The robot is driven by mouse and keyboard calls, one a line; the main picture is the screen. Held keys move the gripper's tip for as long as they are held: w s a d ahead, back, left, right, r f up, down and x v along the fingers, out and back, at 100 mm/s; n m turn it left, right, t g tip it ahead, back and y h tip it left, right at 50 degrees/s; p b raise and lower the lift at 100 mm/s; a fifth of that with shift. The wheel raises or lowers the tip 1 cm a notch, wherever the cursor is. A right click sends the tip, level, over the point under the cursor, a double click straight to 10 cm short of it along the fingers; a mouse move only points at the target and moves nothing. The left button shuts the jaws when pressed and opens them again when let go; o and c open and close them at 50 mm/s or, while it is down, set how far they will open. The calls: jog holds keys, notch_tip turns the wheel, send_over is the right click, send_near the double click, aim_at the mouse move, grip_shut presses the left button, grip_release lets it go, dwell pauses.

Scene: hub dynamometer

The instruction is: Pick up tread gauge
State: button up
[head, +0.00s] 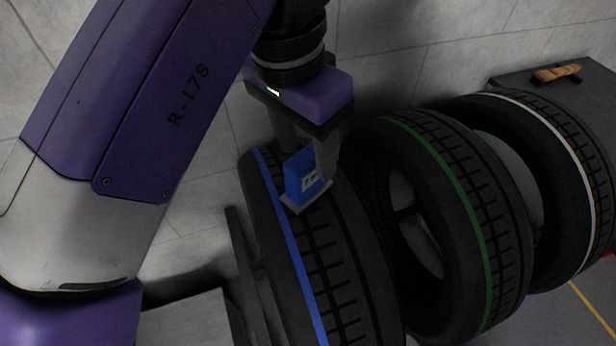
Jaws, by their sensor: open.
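The tread gauge (305,178) is a small blue block with a light label and a grey base plate. It rests on top of the tread of the blue-striped tire (318,248). My gripper (306,160) points down over the gauge from above, with one finger at its left and one at its right. The fingers are open and the gauge is between or just beside their lower ends. I cannot tell whether either finger touches it. The fingers and the body above partly hide the gauge's far side.
A green-striped tire (470,205) stands to the right, and a white-striped tire (572,150) stands beyond it. A grey surface with a wooden-handled brush-like object (557,73) is at the upper right. A grey box (185,318) is at the lower left. A tiled wall lies behind.

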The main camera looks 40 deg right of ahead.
aim_at(309, 173)
jog(key=shift+d+f+b, duration=0.15)
jog(key=shift+f+b, duration=1.25)
jog(key=shift+d+f+b, duration=0.15)
jog(key=shift+f+b, duration=1.2)
jog(key=shift+r, duration=0.1)
grip_shut()
